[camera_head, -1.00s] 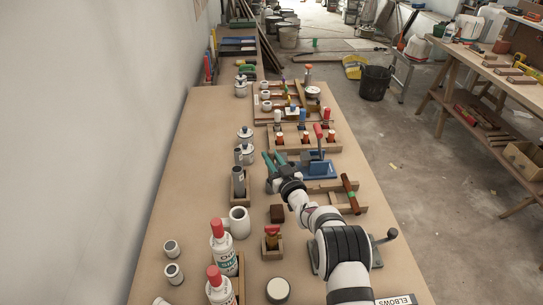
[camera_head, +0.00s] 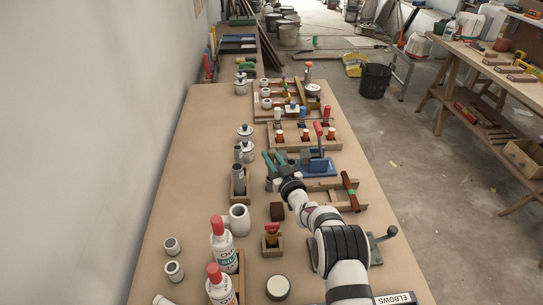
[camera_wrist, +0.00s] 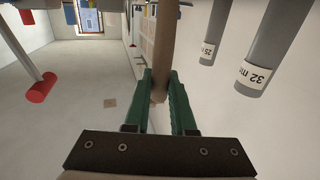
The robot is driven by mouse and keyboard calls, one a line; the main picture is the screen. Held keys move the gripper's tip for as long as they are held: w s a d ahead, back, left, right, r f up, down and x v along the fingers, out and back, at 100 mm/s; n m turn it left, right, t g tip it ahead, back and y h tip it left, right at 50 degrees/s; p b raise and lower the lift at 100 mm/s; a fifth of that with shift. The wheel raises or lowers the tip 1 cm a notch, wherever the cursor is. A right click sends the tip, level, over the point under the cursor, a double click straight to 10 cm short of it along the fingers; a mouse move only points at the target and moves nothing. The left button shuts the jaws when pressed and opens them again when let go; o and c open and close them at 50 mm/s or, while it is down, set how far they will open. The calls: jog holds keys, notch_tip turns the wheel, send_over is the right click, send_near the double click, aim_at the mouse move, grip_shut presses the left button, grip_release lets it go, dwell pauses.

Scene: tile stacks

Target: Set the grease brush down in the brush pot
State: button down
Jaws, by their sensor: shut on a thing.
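My gripper (camera_head: 274,160) has green fingers and is above the middle of the bench. In the wrist view my gripper (camera_wrist: 160,92) is shut on a pale wooden handle (camera_wrist: 163,45), which I take for the grease brush. The handle runs up between the fingers and out of the top of the picture. Its bristles are not in view, and in the head view the brush is too small to make out. A small grey cup (camera_head: 270,185) stands just below my gripper, partly hidden; I cannot tell whether it is the brush pot.
Grey tubes stand in a wooden holder (camera_head: 239,196) close left; their labelled ends show in the wrist view (camera_wrist: 251,74). A blue tool with a red-knobbed lever (camera_head: 319,167) is close right. A white mug-shaped fitting (camera_head: 239,222) and red-capped bottles (camera_head: 221,246) stand nearer.

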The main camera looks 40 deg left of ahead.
jog(key=shift+f, duration=0.6)
jog(key=c, duration=0.7)
grip_release()
